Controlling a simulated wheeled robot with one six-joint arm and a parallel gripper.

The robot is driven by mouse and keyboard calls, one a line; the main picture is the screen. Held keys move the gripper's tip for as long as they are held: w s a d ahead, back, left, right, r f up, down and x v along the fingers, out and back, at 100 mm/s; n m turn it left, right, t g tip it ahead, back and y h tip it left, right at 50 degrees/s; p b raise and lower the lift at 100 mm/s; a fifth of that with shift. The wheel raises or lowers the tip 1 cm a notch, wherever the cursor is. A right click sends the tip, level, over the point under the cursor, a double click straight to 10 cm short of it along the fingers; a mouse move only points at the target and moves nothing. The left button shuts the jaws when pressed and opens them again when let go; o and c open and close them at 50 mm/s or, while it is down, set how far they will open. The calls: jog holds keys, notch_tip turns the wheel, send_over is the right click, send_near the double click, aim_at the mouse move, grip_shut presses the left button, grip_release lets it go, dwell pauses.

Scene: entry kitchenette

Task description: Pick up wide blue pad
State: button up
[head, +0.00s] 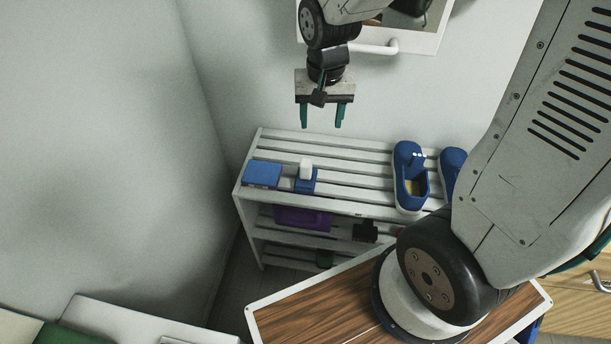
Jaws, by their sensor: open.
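A wide blue pad (262,173) lies flat on the left end of the white slatted rack's top shelf. A smaller blue item (305,184) with a white block (306,169) on it stands just right of the pad, with a narrow gap between them. My gripper (321,122) points down with its two green fingers apart and nothing between them. In the picture it is above and to the right of the pad, clear of the rack's top.
The white rack (355,160) stands against the wall. Blue shoes (410,178) stand on its right part. A purple item (303,217) and a dark item (365,231) are on the lower shelf. A white handle (378,47) is on the wall behind my gripper. Slats between the blue item and shoes are bare.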

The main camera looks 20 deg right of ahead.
aim_at(306, 162)
jog(key=w+f, duration=0.1)
jog(key=f, duration=0.3)
jog(key=w+a+f+m, duration=0.1)
jog(key=w+f, duration=0.1)
jog(key=f, duration=0.3)
jog(key=w+f+m, duration=0.1)
jog(key=w+f, duration=0.1)
jog(key=f, duration=0.3)
jog(key=shift+a+f, duration=0.25)
jog(key=shift+m, duration=0.3)
jog(key=f, duration=0.8)
jog(key=shift+w+d+f, duration=0.2)
jog(key=shift+w+f, duration=0.05)
jog(key=shift+f, duration=0.05)
jog(key=c, duration=1.1)
